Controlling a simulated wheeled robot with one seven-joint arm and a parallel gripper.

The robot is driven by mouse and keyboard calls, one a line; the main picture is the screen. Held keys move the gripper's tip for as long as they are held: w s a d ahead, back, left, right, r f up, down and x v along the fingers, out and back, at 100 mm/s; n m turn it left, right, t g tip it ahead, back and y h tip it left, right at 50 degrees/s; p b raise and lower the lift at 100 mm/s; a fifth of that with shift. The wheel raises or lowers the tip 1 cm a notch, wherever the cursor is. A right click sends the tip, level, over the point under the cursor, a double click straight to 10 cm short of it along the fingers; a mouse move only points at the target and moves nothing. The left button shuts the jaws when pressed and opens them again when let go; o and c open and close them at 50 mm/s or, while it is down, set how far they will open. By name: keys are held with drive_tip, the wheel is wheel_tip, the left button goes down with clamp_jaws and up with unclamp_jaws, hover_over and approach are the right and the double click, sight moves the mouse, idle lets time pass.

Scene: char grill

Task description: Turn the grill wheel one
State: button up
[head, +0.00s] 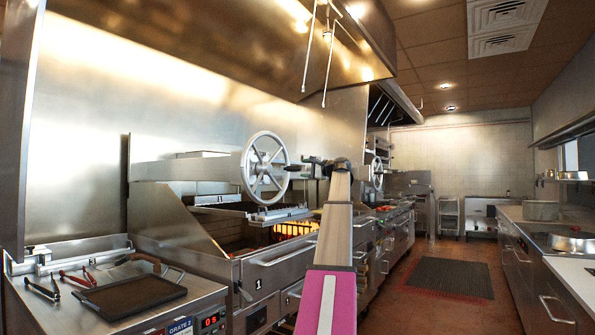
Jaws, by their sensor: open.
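A large pale grey grill wheel (250,165) with spokes and a round rim stands upright above the front grill, at the middle left of the head view. My arm reaches forward from the bottom centre and bends left at its far end. My gripper (303,167) is small and dark in this view, just right of the wheel's rim, at about hub height. It is open. Whether its fingers touch the wheel or its handle is too small to tell. A second similar wheel (376,173) stands farther back along the line, right of my arm.
The grill bed (293,230) glows orange below the wheel. A counter with tongs and a dark tray (134,295) is at the front left. A floor mat (447,277) lies in the aisle; a counter with a pan (570,241) lines the right.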

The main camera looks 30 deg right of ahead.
drive_tip(key=shift+v, duration=2.1)
